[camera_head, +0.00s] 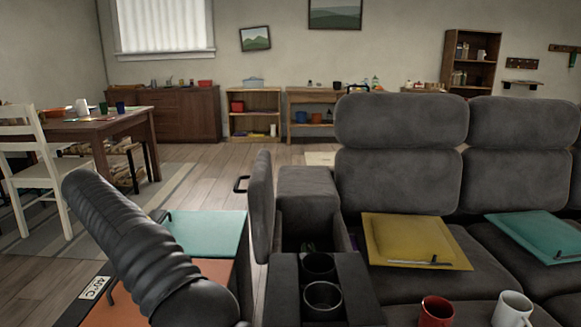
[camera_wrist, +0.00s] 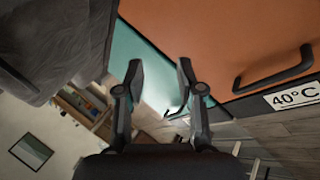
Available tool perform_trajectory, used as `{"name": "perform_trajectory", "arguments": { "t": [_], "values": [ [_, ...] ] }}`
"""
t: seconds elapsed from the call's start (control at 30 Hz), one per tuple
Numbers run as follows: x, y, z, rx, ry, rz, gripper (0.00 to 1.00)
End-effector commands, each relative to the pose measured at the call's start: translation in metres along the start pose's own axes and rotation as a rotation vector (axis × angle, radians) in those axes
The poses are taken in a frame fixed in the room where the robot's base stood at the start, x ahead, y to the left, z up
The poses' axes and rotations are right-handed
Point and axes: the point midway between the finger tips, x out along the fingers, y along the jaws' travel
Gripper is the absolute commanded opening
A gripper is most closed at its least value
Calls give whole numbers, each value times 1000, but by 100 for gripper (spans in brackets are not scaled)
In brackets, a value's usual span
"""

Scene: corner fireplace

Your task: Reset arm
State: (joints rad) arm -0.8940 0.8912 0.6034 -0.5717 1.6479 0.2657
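My gripper (camera_wrist: 160,72) is open in the wrist view, its two dark fingers apart with nothing between them. Past the fingers lie a teal panel (camera_wrist: 145,65) and an orange panel (camera_wrist: 225,40) with a black handle and a "40°C" label (camera_wrist: 292,98). In the head view my dark ribbed arm reaches across the lower left, over the orange panel (camera_head: 215,270) and beside the teal panel (camera_head: 215,232). The gripper itself is hidden there behind the arm.
A grey sofa (camera_head: 400,120) fills the right, with an upright console lid (camera_head: 261,205) close to my arm. A red mug (camera_head: 436,312) and white mug (camera_head: 512,310) stand at the front. A white chair (camera_head: 30,170) and wooden table (camera_head: 130,122) are left. Floor between is clear.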

Motion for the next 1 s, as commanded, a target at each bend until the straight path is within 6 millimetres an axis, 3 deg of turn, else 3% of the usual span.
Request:
{"name": "perform_trajectory", "arguments": {
  "t": [0.27, 0.47, 0.7, 1.0],
  "values": [
    [27, 25, 39, -103, -10, -138, 37],
    [41, 64, 89, -101, -12, -238, 37],
    [50, 111, 167, -38, -6, -335, 37],
    [58, 156, 278, 98, 9, -415, 37]
  ]
}}
